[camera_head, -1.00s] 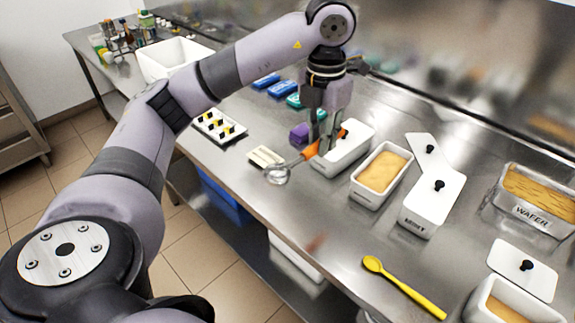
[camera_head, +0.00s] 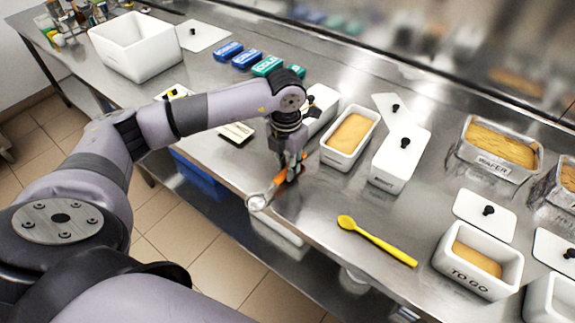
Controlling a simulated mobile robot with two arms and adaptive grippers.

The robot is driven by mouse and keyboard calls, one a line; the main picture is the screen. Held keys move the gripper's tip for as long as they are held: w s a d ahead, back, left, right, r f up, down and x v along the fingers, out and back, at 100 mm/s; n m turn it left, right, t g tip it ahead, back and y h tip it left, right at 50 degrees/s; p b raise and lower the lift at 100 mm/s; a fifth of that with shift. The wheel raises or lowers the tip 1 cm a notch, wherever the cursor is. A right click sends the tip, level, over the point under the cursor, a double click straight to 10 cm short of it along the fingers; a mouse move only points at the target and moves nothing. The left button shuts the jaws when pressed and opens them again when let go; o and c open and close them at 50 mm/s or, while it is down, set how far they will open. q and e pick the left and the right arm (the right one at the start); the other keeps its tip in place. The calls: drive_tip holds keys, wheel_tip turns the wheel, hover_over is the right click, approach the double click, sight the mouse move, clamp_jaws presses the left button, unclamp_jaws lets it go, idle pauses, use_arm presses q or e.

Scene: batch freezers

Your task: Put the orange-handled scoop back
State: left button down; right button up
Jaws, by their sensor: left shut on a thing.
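The orange-handled scoop (camera_head: 259,201) shows near the front edge of the steel counter, its round metal head toward the lower left. My left gripper (camera_head: 289,174) points down and is shut on its orange handle. The fingers hide part of the handle. I cannot tell whether the scoop touches the counter. My right gripper is not in view.
A yellow spoon (camera_head: 377,241) lies on the counter to the right. An open tub (camera_head: 347,165), a lidded white tub (camera_head: 399,162) and the TO GO tub (camera_head: 470,280) stand nearby. Blue and teal COLD packs (camera_head: 246,58) lie behind. Bare counter lies right of the gripper.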

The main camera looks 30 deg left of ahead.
use_arm(q)
drive_tip(key=shift+f, duration=0.55)
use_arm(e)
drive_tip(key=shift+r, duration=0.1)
use_arm(q)
drive_tip(key=shift+f, duration=0.1)
drive_tip(key=c, duration=1.5)
unclamp_jaws()
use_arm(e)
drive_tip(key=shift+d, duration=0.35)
